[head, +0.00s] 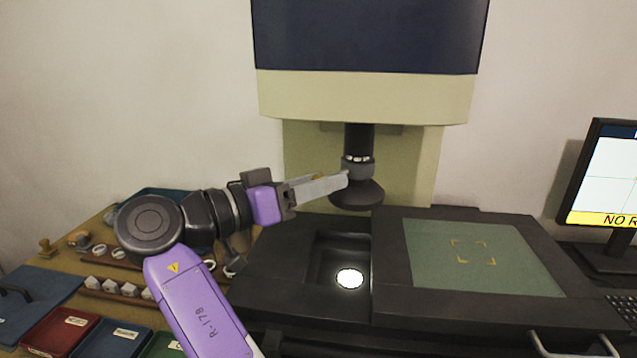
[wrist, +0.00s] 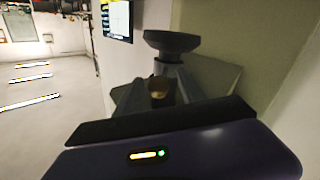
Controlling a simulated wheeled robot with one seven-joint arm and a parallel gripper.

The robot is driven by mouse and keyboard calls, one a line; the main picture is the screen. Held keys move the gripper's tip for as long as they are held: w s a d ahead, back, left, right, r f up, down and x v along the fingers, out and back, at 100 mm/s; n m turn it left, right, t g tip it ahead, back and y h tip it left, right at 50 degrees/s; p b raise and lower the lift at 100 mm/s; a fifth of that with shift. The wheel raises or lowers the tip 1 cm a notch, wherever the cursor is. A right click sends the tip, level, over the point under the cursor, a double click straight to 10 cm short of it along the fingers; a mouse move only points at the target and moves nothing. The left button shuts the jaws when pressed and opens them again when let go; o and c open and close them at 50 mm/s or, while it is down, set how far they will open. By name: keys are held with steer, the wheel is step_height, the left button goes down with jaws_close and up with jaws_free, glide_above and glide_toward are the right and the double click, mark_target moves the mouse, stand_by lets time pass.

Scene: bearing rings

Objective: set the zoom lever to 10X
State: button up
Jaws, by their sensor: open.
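The zoom ring (head: 357,168) is a dark collar with small white marks on the lens barrel, under the machine's head. Its lever seems to be the tan, rounded knob (wrist: 158,88), which the wrist view shows in the gap between my fingers. In the head view only a bit of tan shows above the fingers. My gripper (head: 343,180) reaches from the left, with its fingertips at the left side of the ring. It is open around the knob; I cannot tell whether a finger touches it. The 10X mark is too small to read.
The flared lens end (head: 357,194) hangs just below the fingertips, above a recess with a bright light spot (head: 349,279). A green stage plate (head: 480,258) lies at the right, beside a monitor (head: 607,180). Trays and small parts fill the left bench.

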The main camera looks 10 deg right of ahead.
steer(key=shift+a, duration=0.1)
steer(key=v, duration=0.7)
steer(key=shift+s+a, duration=0.15)
steer(key=shift+a, duration=0.15)
